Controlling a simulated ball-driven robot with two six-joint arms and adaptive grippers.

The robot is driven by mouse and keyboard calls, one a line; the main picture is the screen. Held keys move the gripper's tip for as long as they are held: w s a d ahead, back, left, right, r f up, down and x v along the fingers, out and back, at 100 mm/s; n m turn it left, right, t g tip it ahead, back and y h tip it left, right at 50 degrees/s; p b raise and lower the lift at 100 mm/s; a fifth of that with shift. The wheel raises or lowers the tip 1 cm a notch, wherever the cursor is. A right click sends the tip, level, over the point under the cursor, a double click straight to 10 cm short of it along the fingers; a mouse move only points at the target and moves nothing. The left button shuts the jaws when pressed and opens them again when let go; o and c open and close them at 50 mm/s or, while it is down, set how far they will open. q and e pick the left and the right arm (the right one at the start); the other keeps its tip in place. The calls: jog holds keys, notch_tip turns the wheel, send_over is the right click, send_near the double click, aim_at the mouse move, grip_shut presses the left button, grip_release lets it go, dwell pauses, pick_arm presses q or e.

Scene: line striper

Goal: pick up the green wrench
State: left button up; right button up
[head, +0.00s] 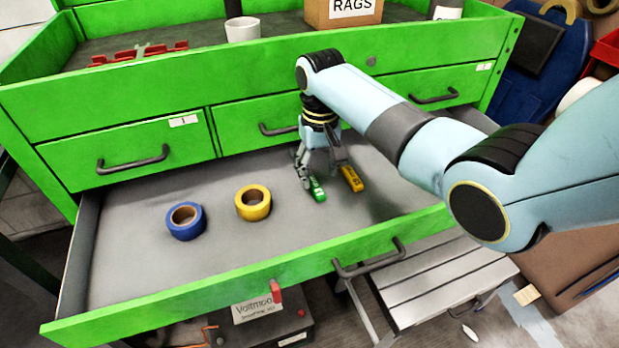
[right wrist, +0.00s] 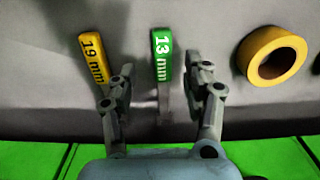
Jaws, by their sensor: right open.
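The green wrench (head: 317,190), marked 13 mm, lies on the grey floor of the open drawer. In the right wrist view the green wrench (right wrist: 162,58) shows between the two fingers, with its grey shaft running down between them. My right gripper (head: 318,168) is over the wrench, pointing down, and hides part of it in the head view. In the right wrist view the gripper (right wrist: 158,88) is open, with a gap on both sides of the wrench. My left gripper is not in view.
A yellow wrench (head: 352,179), marked 19 mm, lies close beside the green one. Yellow tape (head: 242,206) and blue tape (head: 186,235) lie to the left in the drawer. The drawer's green front (head: 230,278) stands at the near side, with closed drawers (head: 135,150) behind.

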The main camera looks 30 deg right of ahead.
aim_at(317, 188)
jog(key=f, duration=0.4)
jog(key=shift+s+a+f+b, duration=0.15)
jog(key=shift+a+b, duration=0.05)
jog(key=shift+b, duration=0.2)
jog(key=c, duration=0.4)
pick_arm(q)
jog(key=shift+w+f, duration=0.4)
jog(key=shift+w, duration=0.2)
pick_arm(e)
grip_shut()
